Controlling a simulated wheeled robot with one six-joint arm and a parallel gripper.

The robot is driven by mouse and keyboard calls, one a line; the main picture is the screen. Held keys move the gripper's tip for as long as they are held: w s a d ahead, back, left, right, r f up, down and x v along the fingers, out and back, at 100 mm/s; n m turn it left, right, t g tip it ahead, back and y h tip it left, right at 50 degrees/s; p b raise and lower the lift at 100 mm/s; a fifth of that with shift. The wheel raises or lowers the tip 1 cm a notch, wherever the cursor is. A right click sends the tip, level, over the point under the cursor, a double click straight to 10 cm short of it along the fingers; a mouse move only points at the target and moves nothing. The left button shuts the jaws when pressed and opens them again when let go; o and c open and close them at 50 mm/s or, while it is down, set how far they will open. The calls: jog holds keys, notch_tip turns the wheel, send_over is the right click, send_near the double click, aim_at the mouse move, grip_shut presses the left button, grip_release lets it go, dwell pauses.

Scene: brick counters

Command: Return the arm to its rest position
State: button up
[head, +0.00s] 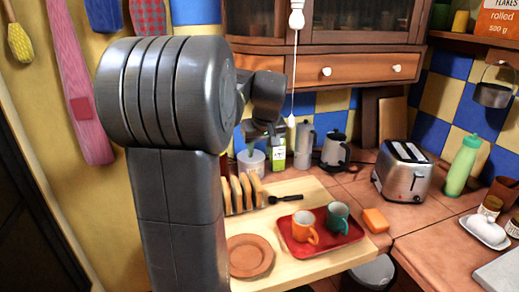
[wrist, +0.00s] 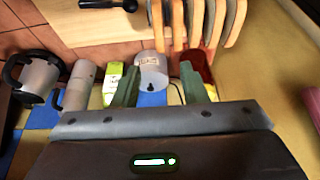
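My gripper (head: 263,141) hangs in front of the blue and yellow tiled wall, at the back of the counter. In the wrist view its two green fingers (wrist: 160,88) stand wide apart with nothing held between them. A white pot (wrist: 152,72) shows beyond the gap between the fingers. In the head view the white pot (head: 250,161) sits just below the gripper, partly hidden by my arm. My arm is folded forward at the left of the head view.
A toast rack with bread slices (head: 242,192), a red tray (head: 301,245) with orange and teal mugs, and a terracotta plate (head: 250,257) are on the wooden board. A pull cord hangs near the gripper.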

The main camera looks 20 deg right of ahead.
jog(key=shift+f, duration=0.1)
jog(key=x, duration=1)
